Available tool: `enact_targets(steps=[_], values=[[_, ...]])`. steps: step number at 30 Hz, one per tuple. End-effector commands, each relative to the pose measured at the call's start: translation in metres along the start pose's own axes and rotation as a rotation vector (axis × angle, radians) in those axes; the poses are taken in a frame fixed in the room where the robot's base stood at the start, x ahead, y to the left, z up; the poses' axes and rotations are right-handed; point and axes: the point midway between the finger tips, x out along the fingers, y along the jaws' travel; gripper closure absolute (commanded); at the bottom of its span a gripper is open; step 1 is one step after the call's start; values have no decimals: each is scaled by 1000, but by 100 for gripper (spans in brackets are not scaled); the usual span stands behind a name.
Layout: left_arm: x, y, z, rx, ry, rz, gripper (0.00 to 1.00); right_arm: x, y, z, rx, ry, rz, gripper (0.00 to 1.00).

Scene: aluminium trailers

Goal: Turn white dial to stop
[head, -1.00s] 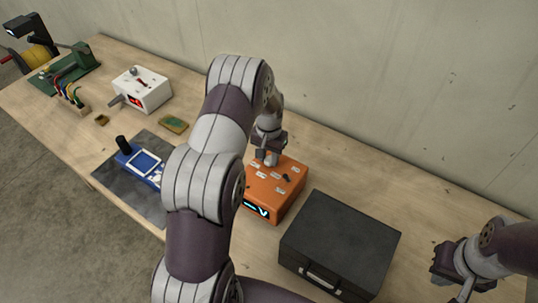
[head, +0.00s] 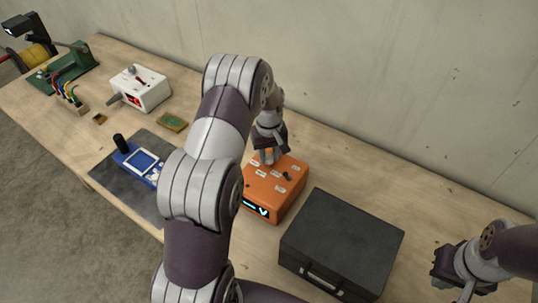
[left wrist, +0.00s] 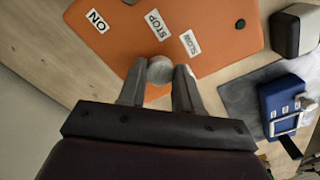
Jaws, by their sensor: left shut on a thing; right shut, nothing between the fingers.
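An orange box (head: 276,185) with several white labels, a dark knob (head: 286,176) and a lit front display stands mid-table in the head view. My left gripper (head: 268,157) points down at its far left part. In the left wrist view, the two fingers (left wrist: 160,86) are shut on the round, whitish dial (left wrist: 160,69) on the orange top (left wrist: 120,45). A STOP label (left wrist: 157,24) lies just beyond the dial, with a SLOW label (left wrist: 190,42) to its right. Any pointer mark on the dial is hidden. My right gripper (head: 452,283) is shut and empty at the lower right.
A black case (head: 342,240) stands right of the orange box. Left are a blue handheld device (head: 140,161) on a dark mat, a white box (head: 141,88) with a red display, a green board (head: 173,122) and a green winding fixture (head: 70,65). A wall runs behind the table.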

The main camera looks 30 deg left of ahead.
Motion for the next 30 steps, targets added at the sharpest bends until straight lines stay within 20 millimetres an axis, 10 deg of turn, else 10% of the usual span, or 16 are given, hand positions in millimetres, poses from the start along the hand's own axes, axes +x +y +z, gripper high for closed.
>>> enact_targets(steps=[30], values=[[-2, 1, -2, -375, 6, 4, 97, 8, 0, 1, 0, 0, 0, 100]])
